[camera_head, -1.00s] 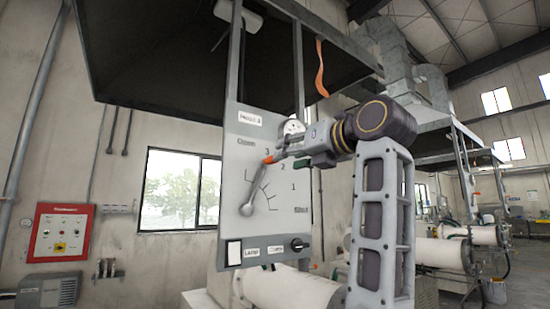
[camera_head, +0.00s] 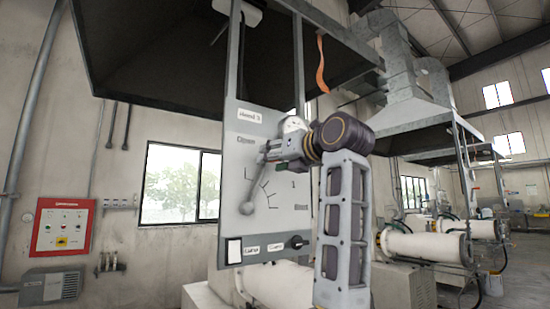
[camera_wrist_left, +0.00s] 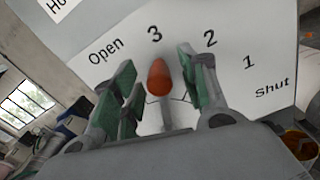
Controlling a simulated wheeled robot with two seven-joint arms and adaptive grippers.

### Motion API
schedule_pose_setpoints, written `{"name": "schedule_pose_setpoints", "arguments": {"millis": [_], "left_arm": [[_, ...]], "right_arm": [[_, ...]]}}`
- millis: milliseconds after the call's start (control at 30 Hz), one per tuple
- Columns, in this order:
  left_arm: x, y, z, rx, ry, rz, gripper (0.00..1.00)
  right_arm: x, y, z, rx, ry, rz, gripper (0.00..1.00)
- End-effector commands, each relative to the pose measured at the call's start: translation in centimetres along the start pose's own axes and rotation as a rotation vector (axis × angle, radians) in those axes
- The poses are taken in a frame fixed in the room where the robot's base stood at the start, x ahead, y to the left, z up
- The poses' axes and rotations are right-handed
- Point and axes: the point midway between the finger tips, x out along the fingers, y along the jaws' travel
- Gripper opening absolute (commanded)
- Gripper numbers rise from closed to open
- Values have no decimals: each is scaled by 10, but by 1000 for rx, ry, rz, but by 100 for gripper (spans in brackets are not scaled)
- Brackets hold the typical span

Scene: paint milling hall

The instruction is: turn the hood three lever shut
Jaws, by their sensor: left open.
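The hood three panel (camera_head: 285,232) is a grey plate marked "Hood 3", with a scale from Open through 3, 2 and 1 to Shut. Its grey lever (camera_head: 254,185) points up and slightly right from its lower-left pivot. In the left wrist view the lever's orange-red knob (camera_wrist_left: 159,76) lies just below the 3, left of the 2. My left gripper (camera_head: 268,152) is at the lever's upper end and hides the knob in the head view. Its fingers (camera_wrist_left: 163,92) are open, one side left and one right of the knob, with visible gaps. My right gripper is not in view.
A dark hood (camera_head: 180,70) overhangs the panel. A lamp switch (camera_head: 234,251) and a black knob (camera_head: 295,242) sit along the panel's bottom. A white cylinder (camera_head: 280,288) lies below. A red control box (camera_head: 62,228) hangs on the left wall.

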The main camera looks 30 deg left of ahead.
Motion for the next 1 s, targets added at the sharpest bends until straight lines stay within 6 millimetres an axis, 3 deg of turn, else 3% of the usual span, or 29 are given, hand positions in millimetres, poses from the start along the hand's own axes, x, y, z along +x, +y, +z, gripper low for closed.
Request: {"name": "schedule_pose_setpoints", "arguments": {"millis": [67, 400, 1000], "left_arm": [[0, 0, 0, 0, 0, 0, 41], [0, 0, 0, 0, 0, 0, 0], [9, 3, -2, 25, 1, 0, 0]], "right_arm": [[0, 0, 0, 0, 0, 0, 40], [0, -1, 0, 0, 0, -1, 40], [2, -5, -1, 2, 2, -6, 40]]}}
